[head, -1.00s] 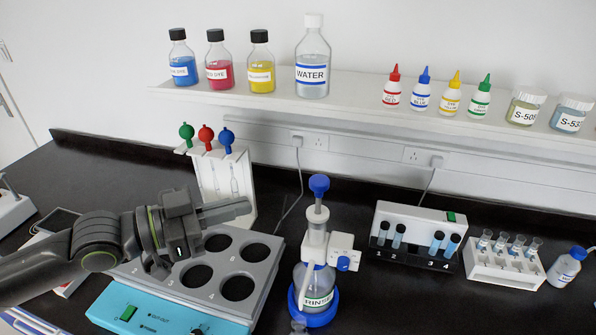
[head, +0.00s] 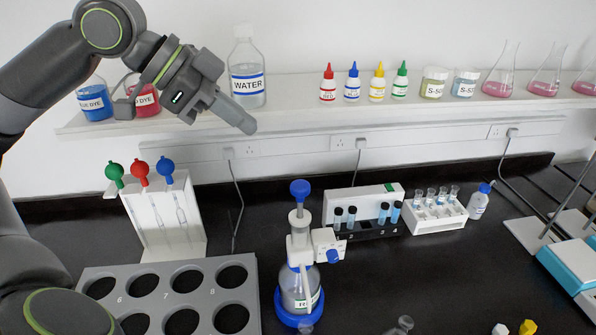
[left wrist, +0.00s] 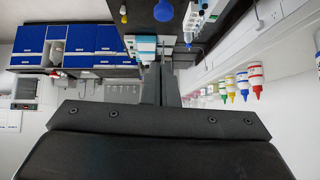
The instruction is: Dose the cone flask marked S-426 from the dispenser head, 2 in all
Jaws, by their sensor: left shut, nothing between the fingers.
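Three cone flasks with pink liquid stand on the shelf at the far right: one (head: 502,82), a second (head: 545,84) and a third (head: 585,87) cut by the picture edge. I see no readable S-426 mark. The dispenser head (head: 299,238), white with a blue top knob, sits on a rinse bottle (head: 299,288) in a blue ring base on the bench. My left gripper (head: 245,124) is shut and empty, raised before the shelf below the water bottle. Its fingers also show in the left wrist view (left wrist: 160,75). My right gripper is out of view.
A grey rack with round holes (head: 165,265) and a pipette stand (head: 205,245) are at the left. A vial block (head: 376,202) and white vial rack (head: 437,222) stand behind right. Bottles (head: 247,85) and jars line the shelf. Bench right of the dispenser is mostly clear.

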